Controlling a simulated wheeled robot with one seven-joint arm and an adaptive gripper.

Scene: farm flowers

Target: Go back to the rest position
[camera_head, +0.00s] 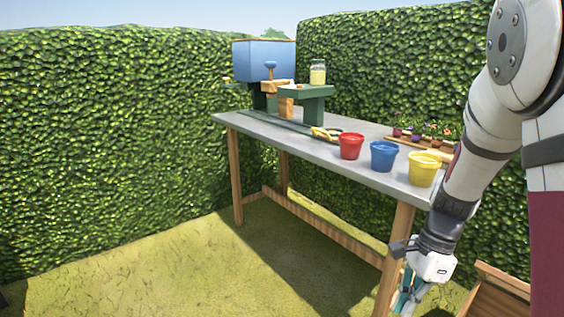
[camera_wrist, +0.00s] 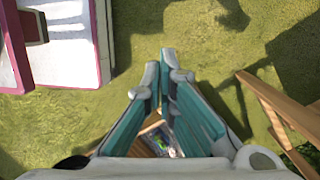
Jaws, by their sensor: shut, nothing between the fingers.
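My gripper (camera_head: 405,298) hangs low at the bottom right of the head view, pointing down, beside the near right leg of the table. It is away from everything on the tabletop. In the wrist view my gripper (camera_wrist: 165,62) points down toward the grass, its teal fingers converging at the tips, shut with nothing between them. A wooden crate shows partly between the fingers in the wrist view (camera_wrist: 158,128), and at the bottom right of the head view (camera_head: 500,285).
The grey table (camera_head: 262,128) bears a red bucket (camera_head: 351,146), a blue bucket (camera_head: 383,156), a yellow bucket (camera_head: 423,169), a flower tray (camera_head: 415,143) and a blue box (camera_head: 262,60) on a green stand. Hedges (camera_head: 110,140) close off the back. Grass (camera_head: 170,270) at left is clear.

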